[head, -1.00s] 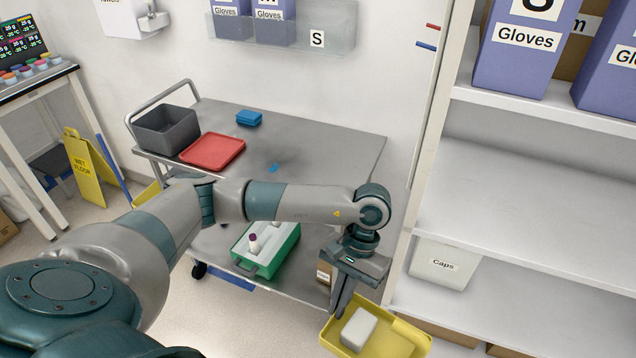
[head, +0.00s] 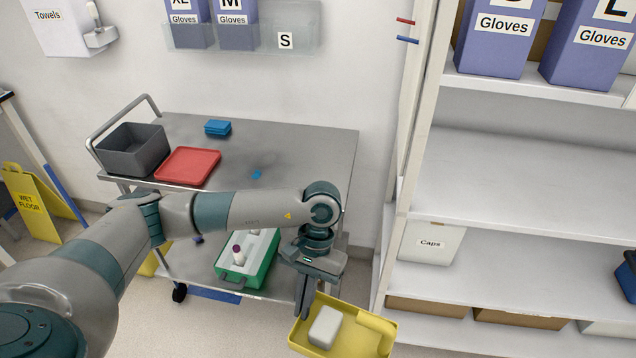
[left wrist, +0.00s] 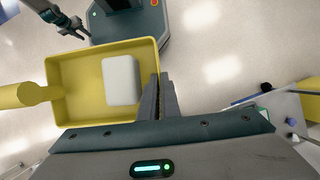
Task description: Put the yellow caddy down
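The yellow caddy (head: 360,341) is a shallow tray with a white block (head: 325,327) in it. It hangs above the floor in front of the cart. My left gripper (head: 304,309) points down at the caddy's left side in the head view. The white block also shows there (left wrist: 121,80). My right gripper (left wrist: 78,27) is at the top left of that view, its fingers apart and empty.
The steel cart (head: 290,150) carries a grey bin (head: 132,150), a red tray (head: 188,166) and a blue stack (head: 218,128); its top has bare room at the right. A green box (head: 248,265) stands on its lower shelf. The white shelf (head: 520,180) at right has an empty middle board.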

